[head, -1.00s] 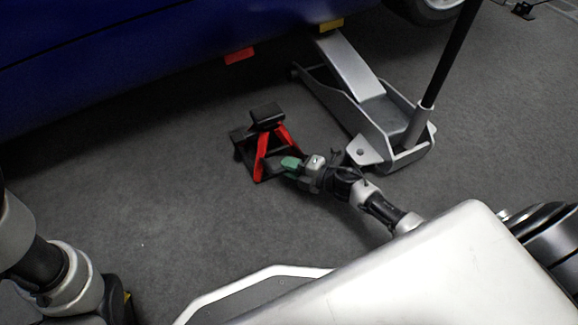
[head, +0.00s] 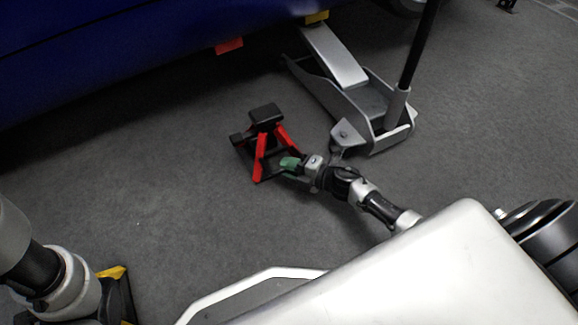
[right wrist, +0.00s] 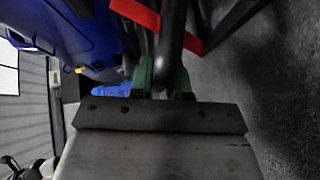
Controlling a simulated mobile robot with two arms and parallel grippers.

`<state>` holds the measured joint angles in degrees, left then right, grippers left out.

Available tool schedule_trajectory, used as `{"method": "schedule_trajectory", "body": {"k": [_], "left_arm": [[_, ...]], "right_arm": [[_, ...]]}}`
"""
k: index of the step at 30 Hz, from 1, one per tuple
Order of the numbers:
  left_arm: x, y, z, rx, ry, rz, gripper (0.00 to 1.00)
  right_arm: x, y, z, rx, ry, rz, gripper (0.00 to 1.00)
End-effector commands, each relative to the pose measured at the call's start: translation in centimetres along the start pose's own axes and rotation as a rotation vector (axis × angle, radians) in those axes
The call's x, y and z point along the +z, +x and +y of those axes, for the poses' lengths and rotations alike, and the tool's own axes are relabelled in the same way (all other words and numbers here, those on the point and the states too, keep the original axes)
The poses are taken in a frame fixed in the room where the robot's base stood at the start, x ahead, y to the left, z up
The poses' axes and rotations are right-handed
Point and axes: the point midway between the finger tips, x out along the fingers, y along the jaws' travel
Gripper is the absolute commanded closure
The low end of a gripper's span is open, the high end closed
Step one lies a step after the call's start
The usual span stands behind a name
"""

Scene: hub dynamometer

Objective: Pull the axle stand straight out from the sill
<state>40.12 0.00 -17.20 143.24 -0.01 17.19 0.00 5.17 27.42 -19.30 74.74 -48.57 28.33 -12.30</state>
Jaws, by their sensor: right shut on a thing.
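The axle stand (head: 264,150), with red legs and a black top saddle, stands upright on the grey floor, apart from the blue car's sill (head: 120,75). My right gripper (head: 290,164), with green fingertips, is at the stand's near right side, low down. In the right wrist view the green fingers (right wrist: 162,76) are shut on a dark bar of the stand (right wrist: 172,40), with a red leg (right wrist: 135,13) beside it.
A grey floor jack (head: 350,95) with a black upright handle (head: 420,45) stands right of the stand, near my right gripper. A red pad (head: 229,46) and a yellow pad (head: 316,16) sit under the sill. Floor left of and in front of the stand is clear.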

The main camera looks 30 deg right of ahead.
Motion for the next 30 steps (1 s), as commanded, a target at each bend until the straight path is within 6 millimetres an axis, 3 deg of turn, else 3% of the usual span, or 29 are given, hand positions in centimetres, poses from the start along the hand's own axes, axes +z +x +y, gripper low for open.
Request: {"method": "schedule_trajectory", "body": {"k": [4, 5, 10, 20, 23, 30], "left_arm": [[0.0, 0.0, 0.0, 0.000, 0.000, 0.000, 0.00], [0.0, 0.0, 0.0, 0.000, 0.000, 0.000, 0.00], [0.0, 0.0, 0.0, 0.000, 0.000, 0.000, 0.00], [0.1, 0.3, -0.1, 0.000, 0.000, 0.000, 0.00], [0.4, 1.1, -0.2, 0.000, 0.000, 0.000, 0.00], [1.3, 3.7, -0.8, 0.000, 0.000, 0.000, 0.00]], "right_arm": [[-0.1, -0.1, -0.2, -0.003, 0.001, 0.003, 1.00], [-0.1, -0.1, -0.2, -0.004, 0.001, 0.003, 0.79], [-0.1, -0.1, -0.1, -0.002, 0.001, 0.002, 0.53], [0.0, -0.4, 0.0, -0.002, 0.001, 0.000, 0.53], [-0.1, -1.6, 0.3, -0.002, 0.003, 0.000, 0.53], [-0.1, -6.6, 0.4, -0.005, 0.003, -0.001, 0.53]]}}
